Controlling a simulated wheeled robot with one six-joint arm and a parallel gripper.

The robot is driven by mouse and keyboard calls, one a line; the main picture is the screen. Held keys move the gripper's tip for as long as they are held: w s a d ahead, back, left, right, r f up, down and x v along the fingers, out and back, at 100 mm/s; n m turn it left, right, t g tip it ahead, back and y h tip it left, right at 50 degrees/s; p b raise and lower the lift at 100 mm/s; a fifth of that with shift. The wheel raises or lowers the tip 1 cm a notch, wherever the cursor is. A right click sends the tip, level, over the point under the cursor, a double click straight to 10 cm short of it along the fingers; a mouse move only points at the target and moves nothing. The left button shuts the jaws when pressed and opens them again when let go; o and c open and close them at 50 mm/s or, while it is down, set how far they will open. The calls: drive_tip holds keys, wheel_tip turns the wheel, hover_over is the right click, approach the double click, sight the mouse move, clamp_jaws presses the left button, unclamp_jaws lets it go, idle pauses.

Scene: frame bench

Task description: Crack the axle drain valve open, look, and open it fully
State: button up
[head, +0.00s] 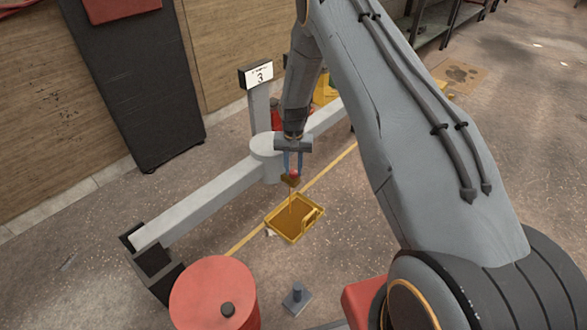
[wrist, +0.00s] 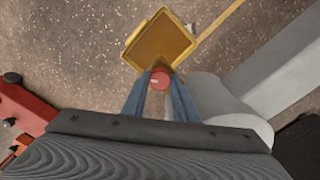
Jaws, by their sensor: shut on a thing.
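The grey axle (head: 205,203) lies across the floor stands, with a round housing (head: 264,158) at its middle. The drain valve (head: 290,182) is a small brass-coloured body with a red knob (wrist: 160,79), at the front of the housing. My gripper (head: 294,171) points down with its blue fingers shut on the red knob; the wrist view shows the knob between the fingertips. A thin golden line, like a stream, runs from the valve down to the yellow tray (head: 280,230). The tray holds brownish-gold liquid; it also shows in the wrist view (wrist: 133,38).
A red drum (head: 205,290) stands at the front left, and a small grey post on a plate (head: 297,298) is beside it. A sign marked 3 (head: 257,74) stands behind the axle. A yellow line (head: 250,240) crosses the floor. The floor right of the tray is clear.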

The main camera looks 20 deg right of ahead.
drive_tip(key=shift+n, duration=0.3)
drive_tip(key=n+p, duration=0.1)
drive_tip(key=n, duration=0.2)
drive_tip(key=shift+n, duration=0.3)
drive_tip(key=shift+n+p, duration=0.65)
drive_tip(key=shift+n, duration=1.25)
drive_tip(key=o, duration=1.1)
